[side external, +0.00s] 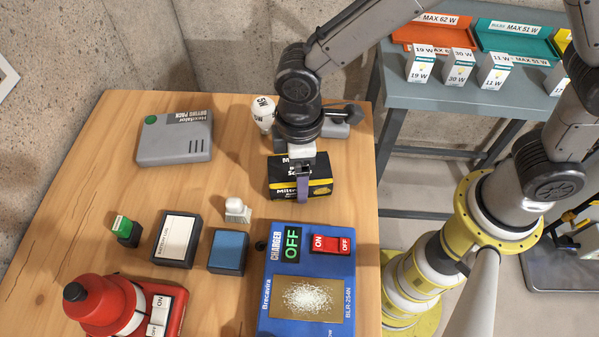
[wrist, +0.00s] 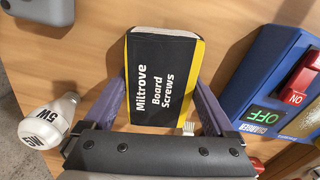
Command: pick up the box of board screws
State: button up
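The box of board screws (side external: 285,190) is black and yellow with white lettering, near the right side of the wooden table. In the wrist view, its labelled face (wrist: 165,80) reads "Miltrove Board Screws". My gripper (side external: 302,183) is over the box, pointing down. Its two purple fingers (wrist: 160,92) stand one on each side of the box, touching or nearly touching it. No clear gap shows, but I cannot tell whether they press on it. In the side view one finger covers part of the front face; the other is hidden. I cannot tell whether the box's underside touches the table.
A light bulb (side external: 263,114) stands close behind the box. A blue charger (side external: 262,302) lies just in front. The table's right edge is near.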

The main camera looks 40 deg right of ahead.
jog(key=c, duration=0.7)
jog(key=shift+r, duration=0.1)
grip_shut()
